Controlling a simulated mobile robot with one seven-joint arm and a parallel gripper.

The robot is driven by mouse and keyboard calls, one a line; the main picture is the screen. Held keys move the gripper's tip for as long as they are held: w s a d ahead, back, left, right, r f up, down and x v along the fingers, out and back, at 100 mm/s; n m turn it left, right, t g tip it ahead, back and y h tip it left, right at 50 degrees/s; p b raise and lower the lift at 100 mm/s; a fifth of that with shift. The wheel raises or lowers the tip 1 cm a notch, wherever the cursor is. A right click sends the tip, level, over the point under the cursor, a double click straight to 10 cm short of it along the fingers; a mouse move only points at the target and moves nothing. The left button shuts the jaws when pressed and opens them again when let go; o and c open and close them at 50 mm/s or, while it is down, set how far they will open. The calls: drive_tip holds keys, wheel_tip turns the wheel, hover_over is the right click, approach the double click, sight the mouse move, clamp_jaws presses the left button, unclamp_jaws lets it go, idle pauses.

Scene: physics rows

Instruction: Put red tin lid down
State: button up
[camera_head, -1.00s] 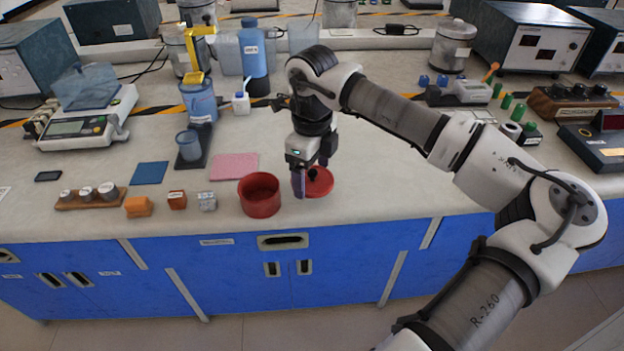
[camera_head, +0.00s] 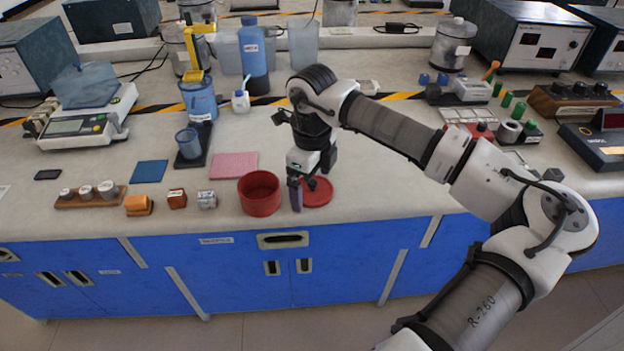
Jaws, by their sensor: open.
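The red tin lid (camera_head: 319,195) looks flat on the pale bench top, just right of the red tin (camera_head: 260,195), with a small gap between them. The tin is round, upright and uncovered. My gripper (camera_head: 309,187) points down over the lid, open, with its dark fingers spread around the lid's small black knob. The near finger hides part of the lid's left side. I cannot tell whether the fingers touch the knob.
Left of the tin are a small pale block (camera_head: 207,200), orange blocks (camera_head: 138,205) and a pink mat (camera_head: 234,166). The bench's front edge is close in front of the lid. The bench right of the lid is clear.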

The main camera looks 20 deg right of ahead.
sight(312, 182)
wheel_tip(312, 182, up, 12)
drive_tip(key=shift+r, duration=0.15)
idle(0.3)
idle(0.4)
